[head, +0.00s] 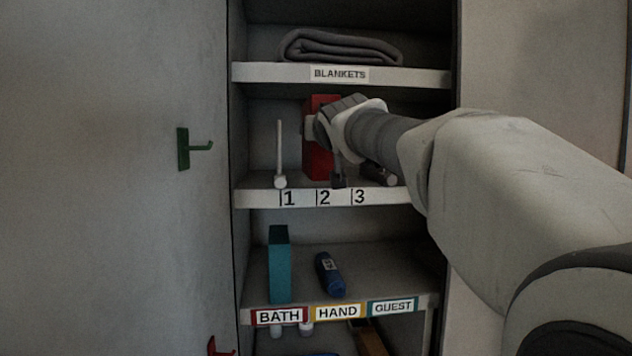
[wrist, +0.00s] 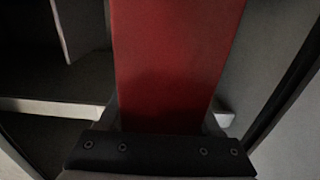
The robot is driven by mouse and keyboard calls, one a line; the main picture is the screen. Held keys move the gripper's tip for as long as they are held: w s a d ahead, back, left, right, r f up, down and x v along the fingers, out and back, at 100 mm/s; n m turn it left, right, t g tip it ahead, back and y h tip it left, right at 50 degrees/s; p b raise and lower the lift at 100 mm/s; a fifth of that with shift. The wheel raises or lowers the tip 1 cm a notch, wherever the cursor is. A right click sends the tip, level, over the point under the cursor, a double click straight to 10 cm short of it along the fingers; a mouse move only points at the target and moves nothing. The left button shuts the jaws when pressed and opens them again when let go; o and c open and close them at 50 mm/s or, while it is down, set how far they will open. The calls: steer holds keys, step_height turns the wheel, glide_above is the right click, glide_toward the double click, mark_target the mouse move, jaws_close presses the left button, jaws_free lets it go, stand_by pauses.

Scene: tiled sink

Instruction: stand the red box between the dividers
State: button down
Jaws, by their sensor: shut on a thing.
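The red box (head: 318,150) is upright on or just above the middle shelf, behind the numbers 1 and 2. My gripper (head: 318,128) reaches in from the right and is shut on the box. In the wrist view the red box (wrist: 172,65) fills the middle, above the dark gripper body. A white divider (head: 280,155) stands to the left of the box, at number 1. A dark divider (head: 339,170) shows to its right, near number 2, partly hidden by my gripper. I cannot tell whether the box bottom touches the shelf.
The numbered shelf (head: 258,199) has another item (head: 379,174) lying at right. A folded grey blanket (head: 340,47) is on the shelf above. A green hook (head: 184,149) is on the left panel.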

steer(key=shift+w+r, duration=0.35)
steer(key=shift+w+a+f+p, duration=0.55)
steer(key=shift+w+p, duration=1.4)
steer(key=shift+w, duration=0.95)
steer(key=shift+w+a+f+p, duration=0.55)
steer(key=shift+w+p, duration=1.35)
steer(key=shift+w, duration=1)
steer(key=shift+w+a+f+p, duration=0.4)
steer(key=shift+w+f+p, duration=0.3)
steer(key=shift+w+p, duration=1.75)
steer(key=shift+w+b, duration=0.45)
steer(key=shift+b, duration=0.15)
steer(key=shift+f, duration=0.25)
steer(key=shift+c, duration=0.4)
jaws_free()
